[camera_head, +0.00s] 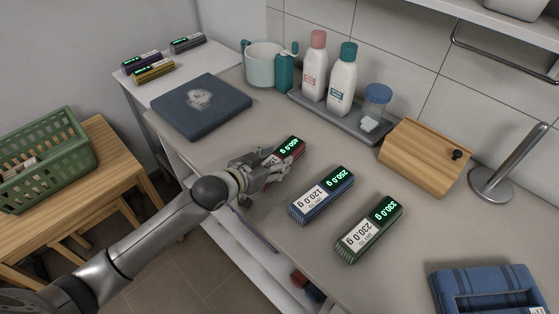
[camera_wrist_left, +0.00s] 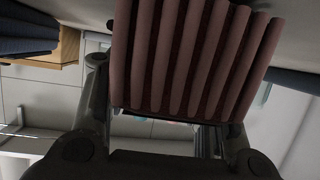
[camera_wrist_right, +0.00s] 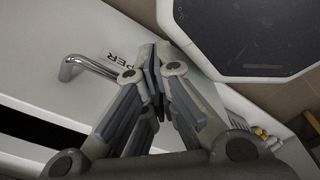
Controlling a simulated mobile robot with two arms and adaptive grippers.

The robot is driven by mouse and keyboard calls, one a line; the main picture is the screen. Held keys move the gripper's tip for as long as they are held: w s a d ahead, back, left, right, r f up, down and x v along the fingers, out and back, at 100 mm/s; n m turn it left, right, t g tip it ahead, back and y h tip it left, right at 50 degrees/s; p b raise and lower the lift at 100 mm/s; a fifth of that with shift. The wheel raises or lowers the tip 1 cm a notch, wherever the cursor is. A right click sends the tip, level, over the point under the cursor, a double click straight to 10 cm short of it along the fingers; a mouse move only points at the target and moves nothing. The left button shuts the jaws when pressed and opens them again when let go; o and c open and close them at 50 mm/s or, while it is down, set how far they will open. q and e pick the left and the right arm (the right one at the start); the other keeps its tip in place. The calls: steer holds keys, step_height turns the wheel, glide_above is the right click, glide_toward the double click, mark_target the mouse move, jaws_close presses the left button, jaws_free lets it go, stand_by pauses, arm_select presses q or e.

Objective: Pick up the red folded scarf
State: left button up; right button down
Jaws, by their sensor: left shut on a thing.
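The red folded scarf (camera_head: 296,154) is on or just above the grey counter, with a white label and a green display; I cannot tell whether it touches the counter. My left gripper (camera_head: 272,172) is shut on it and covers its near end. In the left wrist view the ribbed, dull red scarf (camera_wrist_left: 190,60) fills the space between the fingers. My right gripper (camera_wrist_right: 157,68) shows only in the right wrist view, with its fingertips together and nothing visible between them.
A blue folded scarf (camera_head: 322,194) and a green one (camera_head: 369,230) lie to the right of the red one. Bottles stand on a grey tray (camera_head: 335,119) behind, beside a wooden box (camera_head: 425,157).

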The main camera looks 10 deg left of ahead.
arm_select(q)
steer(key=shift+r, duration=0.2)
jaws_close()
steer(key=shift+w, duration=0.1)
steer(key=shift+r, duration=0.6)
steer(key=s+a+r, duration=0.1)
steer(key=r, duration=0.1)
steer(key=s+a+r+b, duration=0.1)
steer(key=r, duration=0.2)
steer(key=s+a+r, duration=0.1)
steer(key=s+r, duration=0.1)
steer(key=shift+a+r+b, duration=0.2)
steer(key=shift+r+b, duration=0.15)
steer(key=w+a+b+v, duration=0.1)
steer(key=b+v, duration=0.1)
steer(key=v, duration=0.7)
steer(key=shift+s+a+r, duration=0.15)
steer(key=shift+s+a, duration=0.1)
steer(key=shift+a, duration=0.2)
